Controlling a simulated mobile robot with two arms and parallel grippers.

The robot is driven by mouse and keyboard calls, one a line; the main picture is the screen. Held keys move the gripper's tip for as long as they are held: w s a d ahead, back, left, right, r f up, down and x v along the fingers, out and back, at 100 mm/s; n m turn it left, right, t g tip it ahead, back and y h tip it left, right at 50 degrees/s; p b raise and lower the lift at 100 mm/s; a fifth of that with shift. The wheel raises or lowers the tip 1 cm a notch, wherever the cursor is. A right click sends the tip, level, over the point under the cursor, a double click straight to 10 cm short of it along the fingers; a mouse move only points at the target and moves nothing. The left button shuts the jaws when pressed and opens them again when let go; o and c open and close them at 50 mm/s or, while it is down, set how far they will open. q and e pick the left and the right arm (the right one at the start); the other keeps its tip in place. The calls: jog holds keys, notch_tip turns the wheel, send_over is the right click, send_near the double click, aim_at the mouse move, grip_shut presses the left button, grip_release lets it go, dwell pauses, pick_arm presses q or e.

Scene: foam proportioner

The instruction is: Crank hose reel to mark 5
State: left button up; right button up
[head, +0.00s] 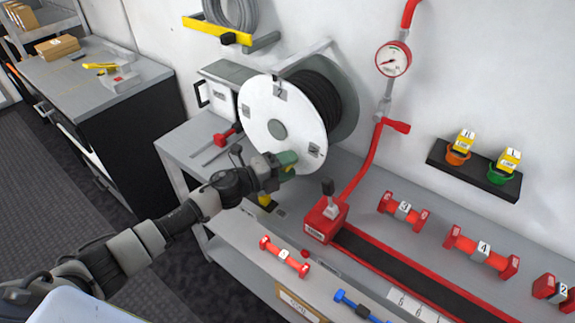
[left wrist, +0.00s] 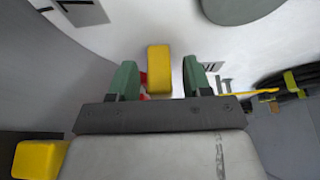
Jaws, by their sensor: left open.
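The hose reel has a white round disc (head: 272,108) facing me, with black hose (head: 318,98) wound behind it. A mark plate at the disc's top reads 2 (head: 280,93); other plates on the rim are too small to read surely. My left gripper (head: 287,163), with green fingers, is at the disc's lower edge. In the left wrist view, a yellow block-shaped handle (left wrist: 159,70) stands between the open green fingers (left wrist: 160,82), with a gap on each side. The handle is mostly hidden by the gripper in the head view. My right gripper is out of view.
A red box with a black lever (head: 325,219) stands right of the reel. Red numbered pieces (head: 403,211) lie on the bench. A pressure gauge (head: 393,60) and red pipe are on the wall behind. A dark shelf (head: 474,171) holds yellow-tagged items. Floor at left is clear.

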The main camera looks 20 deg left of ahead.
pick_arm(q)
jog(key=b+v, duration=0.2)
jog(key=v, duration=0.8)
jog(key=shift+s+a+b, duration=0.3)
